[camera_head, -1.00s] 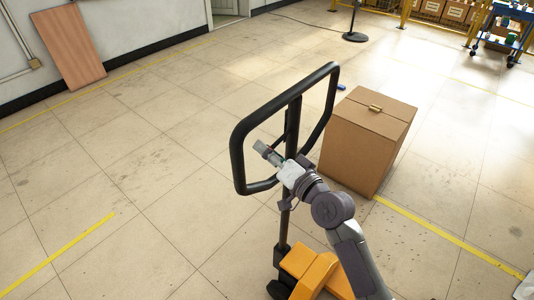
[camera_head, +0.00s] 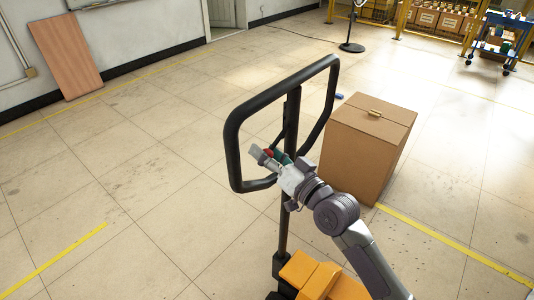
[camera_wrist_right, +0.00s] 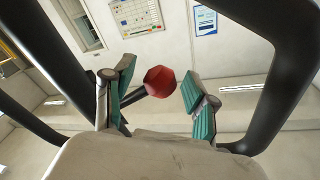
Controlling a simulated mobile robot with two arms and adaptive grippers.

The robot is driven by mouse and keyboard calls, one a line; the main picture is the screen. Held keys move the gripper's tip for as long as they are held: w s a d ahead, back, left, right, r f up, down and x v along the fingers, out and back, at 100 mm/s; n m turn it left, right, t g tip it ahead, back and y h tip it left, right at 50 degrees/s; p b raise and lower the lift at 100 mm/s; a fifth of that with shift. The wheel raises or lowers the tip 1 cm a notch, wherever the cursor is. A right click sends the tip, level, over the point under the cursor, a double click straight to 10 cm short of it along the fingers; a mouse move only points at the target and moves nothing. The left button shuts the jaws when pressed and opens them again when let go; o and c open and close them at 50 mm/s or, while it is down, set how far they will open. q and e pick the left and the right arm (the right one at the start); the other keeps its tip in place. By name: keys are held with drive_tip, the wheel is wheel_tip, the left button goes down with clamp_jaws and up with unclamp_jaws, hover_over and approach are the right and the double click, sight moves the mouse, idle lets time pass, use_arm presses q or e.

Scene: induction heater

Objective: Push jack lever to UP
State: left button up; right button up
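The pallet jack has a black loop handle (camera_head: 232,140) on an upright black shaft (camera_head: 283,225). The jack lever shows as a red knob (camera_wrist_right: 160,82) in the right wrist view, with a small patch of red (camera_head: 268,152) at the handle in the head view. My right gripper (camera_head: 264,158) is at the lower part of the loop. In the wrist view my right gripper (camera_wrist_right: 157,92) is open, with teal finger pads on either side of the knob. A gap shows between knob and pads; depth is hard to tell. My left gripper is out of view.
A closed cardboard box (camera_head: 360,155) stands right behind the handle. The jack's orange body (camera_head: 310,275) is below my right arm. The floor to the left is clear. A wooden board (camera_head: 67,58) leans on the wall.

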drive_tip(key=shift+s+d+f, duration=0.15)
drive_tip(key=shift+s+d, duration=0.1)
drive_tip(key=r+v, duration=0.1)
drive_tip(key=v, duration=1)
drive_tip(key=shift+f, duration=0.35)
drive_tip(key=shift+s+d, duration=0.1)
drive_tip(key=shift+s, duration=0.05)
